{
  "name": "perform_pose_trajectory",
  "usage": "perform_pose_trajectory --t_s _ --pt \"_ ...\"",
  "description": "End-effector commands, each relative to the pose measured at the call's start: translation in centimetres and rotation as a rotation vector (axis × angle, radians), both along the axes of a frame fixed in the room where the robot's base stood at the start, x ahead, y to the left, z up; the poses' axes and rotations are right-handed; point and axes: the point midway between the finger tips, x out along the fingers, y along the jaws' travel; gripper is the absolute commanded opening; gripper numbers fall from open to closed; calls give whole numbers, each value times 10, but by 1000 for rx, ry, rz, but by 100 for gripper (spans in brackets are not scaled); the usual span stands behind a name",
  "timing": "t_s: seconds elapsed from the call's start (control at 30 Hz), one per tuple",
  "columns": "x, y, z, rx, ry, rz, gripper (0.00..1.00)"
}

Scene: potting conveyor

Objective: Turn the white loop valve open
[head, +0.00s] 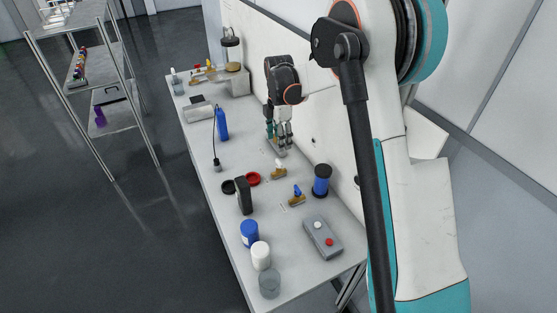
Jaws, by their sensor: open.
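A small brass valve with a white handle (279,169) sits on the grey bench (215,181), right of its middle. The handle is too small for me to tell its turn angle or exact shape. My gripper (278,148) points down over the bench, just behind this valve in the picture. It is open, with nothing visible between its fingers. I cannot tell how high its tips are above the bench top. A similar brass valve with a blue handle (297,196) sits nearer, to the right of the white one.
A blue jar with black lid (321,181), a grey button box (323,237), a black upright item (244,196), a red ring (253,178) and a blue bottle (222,125) stand around. Several jars line the near end. A white wall panel (312,113) borders the bench's right side.

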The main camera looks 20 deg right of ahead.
Motion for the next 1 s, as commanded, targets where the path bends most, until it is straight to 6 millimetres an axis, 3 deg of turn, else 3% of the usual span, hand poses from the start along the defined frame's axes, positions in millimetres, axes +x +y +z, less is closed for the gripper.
perform_pose_trajectory --t_s 0.2,0.5,0.97,1.0 --pt "0 0 -47 0 0 -1 54" --pt "0 0 -93 0 -1 -2 54" --pt "0 0 -104 0 -1 -2 54" --pt "0 0 -104 0 -1 -2 50"
